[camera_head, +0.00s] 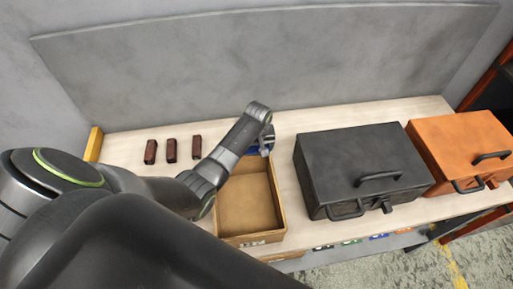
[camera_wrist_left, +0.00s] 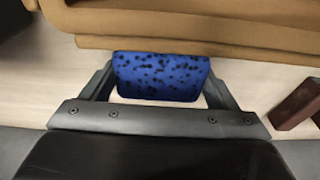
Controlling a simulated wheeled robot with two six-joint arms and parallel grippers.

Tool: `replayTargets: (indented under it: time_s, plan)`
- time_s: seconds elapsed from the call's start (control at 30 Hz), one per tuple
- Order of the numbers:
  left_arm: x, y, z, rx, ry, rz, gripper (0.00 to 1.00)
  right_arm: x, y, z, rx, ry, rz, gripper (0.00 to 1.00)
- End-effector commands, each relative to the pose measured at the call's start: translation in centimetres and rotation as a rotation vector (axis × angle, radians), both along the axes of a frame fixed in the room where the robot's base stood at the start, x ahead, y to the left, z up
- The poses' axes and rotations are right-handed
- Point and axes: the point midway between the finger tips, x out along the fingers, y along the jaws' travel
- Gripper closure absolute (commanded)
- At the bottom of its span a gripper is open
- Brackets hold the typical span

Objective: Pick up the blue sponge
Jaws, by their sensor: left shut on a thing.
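The blue sponge (camera_wrist_left: 160,76), speckled with dark spots, is between the two fingers of my left gripper (camera_wrist_left: 161,88) in the left wrist view. The gripper is shut on it. In the head view a small blue part of the sponge (camera_head: 253,150) shows beside my left gripper (camera_head: 262,146), near the back edge of an open brown box (camera_head: 249,240). The gripper and arm hide the rest of it there. I cannot tell whether the sponge touches the table. My right gripper is not in view.
Several dark red blocks, such as one block (camera_head: 171,150), stand left of my arm on the pale table (camera_head: 290,122). A black case (camera_head: 360,160) and an orange case (camera_head: 462,147) stand to the right. A grey panel (camera_head: 270,60) rises behind.

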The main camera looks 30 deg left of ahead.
Motion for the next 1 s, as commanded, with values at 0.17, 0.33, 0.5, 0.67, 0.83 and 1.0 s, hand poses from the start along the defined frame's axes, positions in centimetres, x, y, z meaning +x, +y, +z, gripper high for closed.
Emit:
replayTargets:
  time_s: [0.17, 0.33, 0.5, 0.67, 0.83, 1.0]
  plan:
    - [0.1, 0.0, 1.3, 0.000, -0.004, 0.000, 0.41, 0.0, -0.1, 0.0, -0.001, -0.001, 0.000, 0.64]
    - [0.2, 0.0, 4.2, 0.001, -0.006, 0.000, 0.41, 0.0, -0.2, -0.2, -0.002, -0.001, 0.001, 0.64]
    - [0.1, 0.1, 7.3, 0.001, -0.005, 0.001, 0.41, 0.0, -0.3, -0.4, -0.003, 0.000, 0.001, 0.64]
    - [0.1, 0.0, 9.3, 0.000, -0.004, 0.001, 0.41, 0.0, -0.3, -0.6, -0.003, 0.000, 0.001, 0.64]
    - [0.1, 0.0, 10.0, 0.000, -0.001, 0.001, 0.41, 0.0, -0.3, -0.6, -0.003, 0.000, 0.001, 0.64]
    - [0.0, 0.0, 10.0, 0.000, 0.000, 0.001, 0.41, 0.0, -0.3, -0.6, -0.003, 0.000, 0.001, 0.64]
